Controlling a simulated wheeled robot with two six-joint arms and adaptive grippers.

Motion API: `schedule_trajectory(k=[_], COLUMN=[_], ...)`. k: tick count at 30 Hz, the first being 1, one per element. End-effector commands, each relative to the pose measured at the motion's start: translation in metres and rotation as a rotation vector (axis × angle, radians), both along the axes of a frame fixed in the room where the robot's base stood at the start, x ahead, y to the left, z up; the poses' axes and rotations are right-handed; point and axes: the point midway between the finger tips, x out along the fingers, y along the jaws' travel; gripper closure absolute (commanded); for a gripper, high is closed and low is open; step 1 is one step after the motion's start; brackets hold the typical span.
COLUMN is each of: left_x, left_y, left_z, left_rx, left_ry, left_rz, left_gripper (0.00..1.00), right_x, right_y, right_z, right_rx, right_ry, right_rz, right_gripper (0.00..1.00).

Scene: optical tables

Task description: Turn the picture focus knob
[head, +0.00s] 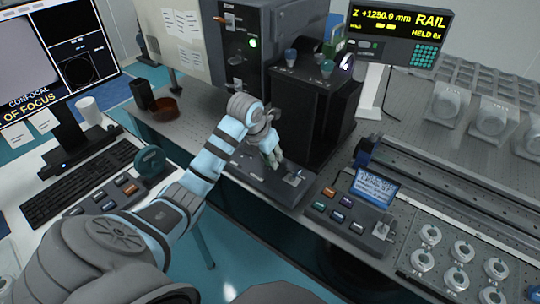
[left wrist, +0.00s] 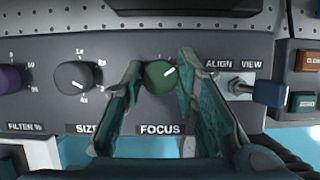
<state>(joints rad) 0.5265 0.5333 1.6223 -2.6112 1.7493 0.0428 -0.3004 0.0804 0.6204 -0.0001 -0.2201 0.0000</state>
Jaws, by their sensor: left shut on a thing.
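The focus knob (left wrist: 160,77) is a round green knob with a white pointer line, above the FOCUS label on a dark control panel. The pointer is turned to the upper right in the left wrist view. My left gripper (left wrist: 161,66) has one finger on each side of the knob and is shut on it. In the head view my left gripper (head: 270,158) reaches down onto the low panel (head: 253,177) at the table's front edge and hides the knob there. My right gripper is not in view.
A dark SIZE knob (left wrist: 77,77) stands left of the focus knob, and a purple knob (left wrist: 11,79) farther left. A blue-tipped ALIGN/VIEW lever (left wrist: 268,93) stands close on the right. A monitor (head: 60,52) reads "CONFOCAL" and "OF FOCUS". A tall black box (head: 310,120) stands behind the panel.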

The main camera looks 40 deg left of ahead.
Motion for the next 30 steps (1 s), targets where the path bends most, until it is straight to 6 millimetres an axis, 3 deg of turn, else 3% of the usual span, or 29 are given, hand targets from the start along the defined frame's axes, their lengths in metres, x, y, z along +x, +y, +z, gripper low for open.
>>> schedule_trajectory(k=[30], left_x=[0.002], left_y=[0.003], left_z=[0.000], left_rx=[0.000], left_ry=[-0.003], left_rz=[-0.868], left_gripper=[1.00], right_x=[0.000], right_y=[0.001], right_z=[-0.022], right_rx=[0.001], right_ry=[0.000], right_rz=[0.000], right_gripper=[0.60])
